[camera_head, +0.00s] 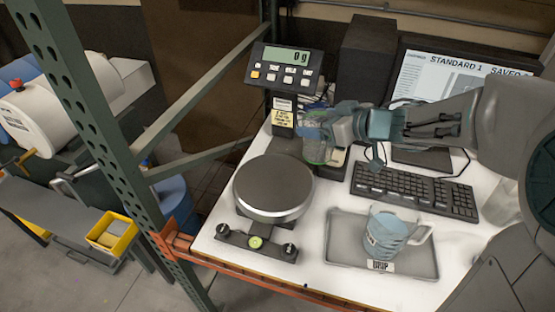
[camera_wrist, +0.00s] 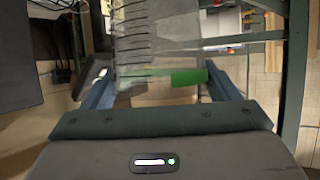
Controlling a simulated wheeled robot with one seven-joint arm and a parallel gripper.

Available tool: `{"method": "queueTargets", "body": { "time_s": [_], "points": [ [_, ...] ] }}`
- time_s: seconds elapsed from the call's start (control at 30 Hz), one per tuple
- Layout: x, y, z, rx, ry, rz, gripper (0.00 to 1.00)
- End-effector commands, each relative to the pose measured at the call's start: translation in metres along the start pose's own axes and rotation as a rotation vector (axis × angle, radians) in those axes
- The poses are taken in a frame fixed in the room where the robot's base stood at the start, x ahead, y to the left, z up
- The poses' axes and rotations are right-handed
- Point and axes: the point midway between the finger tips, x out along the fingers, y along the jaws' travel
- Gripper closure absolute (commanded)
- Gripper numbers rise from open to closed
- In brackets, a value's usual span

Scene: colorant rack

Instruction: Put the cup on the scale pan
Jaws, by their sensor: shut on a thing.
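A clear cup (camera_head: 316,146) with a green mark is held in the air by my gripper (camera_head: 336,124), behind and to the right of the scale pan. In the wrist view the same cup (camera_wrist: 160,45), with dark graduation lines and a green band, sits between the two fingers of my gripper (camera_wrist: 161,90). The round grey scale pan (camera_head: 273,184) is bare. The scale display (camera_head: 285,66) above it reads 0 g. The cup's far side and its contents are unclear.
A clear jug (camera_head: 388,236) with a handle stands on a grey tray (camera_head: 342,248) labelled DRIP at the front right. A black keyboard (camera_head: 415,188) and a monitor (camera_head: 435,75) are behind it. A green rack post (camera_head: 110,130) rises left of the scale.

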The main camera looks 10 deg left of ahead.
Motion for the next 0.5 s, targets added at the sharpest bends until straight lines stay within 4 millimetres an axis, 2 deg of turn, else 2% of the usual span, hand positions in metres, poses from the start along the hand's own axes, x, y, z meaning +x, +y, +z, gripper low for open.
{"method": "queueTargets", "body": {
  "time_s": [0.3,0.5],
  "points": [
    [0.07,-0.047,0.018,0.0,-0.004,-0.01,0.5],
    [0.099,-0.065,0.023,0.001,-0.001,-0.003,0.5]
  ]
}}
